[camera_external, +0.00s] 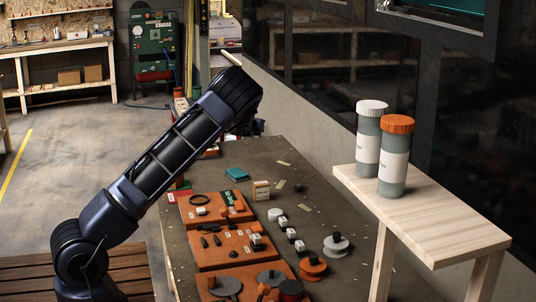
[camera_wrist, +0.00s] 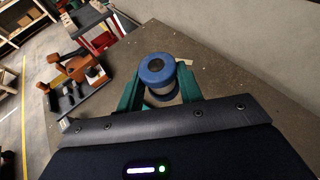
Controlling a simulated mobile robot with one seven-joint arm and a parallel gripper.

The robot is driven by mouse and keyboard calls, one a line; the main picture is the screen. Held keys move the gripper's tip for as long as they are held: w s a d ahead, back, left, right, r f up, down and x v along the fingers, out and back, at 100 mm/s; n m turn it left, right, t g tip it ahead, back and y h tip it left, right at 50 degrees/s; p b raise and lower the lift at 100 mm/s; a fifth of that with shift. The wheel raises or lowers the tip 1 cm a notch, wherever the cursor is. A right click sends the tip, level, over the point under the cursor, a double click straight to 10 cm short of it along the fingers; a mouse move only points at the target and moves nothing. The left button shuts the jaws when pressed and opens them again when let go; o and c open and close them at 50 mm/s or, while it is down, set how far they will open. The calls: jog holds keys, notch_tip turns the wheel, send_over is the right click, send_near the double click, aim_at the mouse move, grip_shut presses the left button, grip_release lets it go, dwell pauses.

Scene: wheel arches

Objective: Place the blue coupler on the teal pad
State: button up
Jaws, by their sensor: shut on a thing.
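The blue coupler (camera_wrist: 158,68) is a spool-like piece with blue ends and a pale middle. It is between the two teal fingers of my gripper (camera_wrist: 160,84), which is shut on it. In the external view my gripper is mostly hidden behind my arm at the far part of the workbench, and the coupler cannot be made out there. A small teal pad (camera_external: 236,174) lies flat on the workbench, nearer the camera than the arm's end. I cannot make out the pad in the wrist view.
Orange boards (camera_external: 236,246) with several dark parts lie along the left of the workbench (camera_external: 330,270). Small white-labelled blocks and spools stand to their right. Two capped jars (camera_external: 395,160) stand on a wooden side table (camera_external: 425,208). The wrist view shows a dark tray (camera_wrist: 68,104) holding orange parts.

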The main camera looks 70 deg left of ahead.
aim_at(237, 173)
jog(key=s+a+r+n+g+y, duration=0.2)
jog(key=s+a+n+g, duration=0.3)
jog(key=s+a, duration=0.15)
jog(key=f, duration=1.3)
jog(key=a+f, duration=0.1)
jog(key=f, duration=0.6)
jog(key=shift+w, duration=0.4)
jog(key=shift+d+f, duration=0.1)
jog(key=shift+f, duration=0.05)
jog(key=o, duration=1)
jog(key=shift+c, duration=0.2)
jog(key=shift+d, duration=0.15)
jog(key=v, duration=1.1)
jog(key=shift+d+r, duration=0.3)
jog(key=shift+r, duration=0.05)
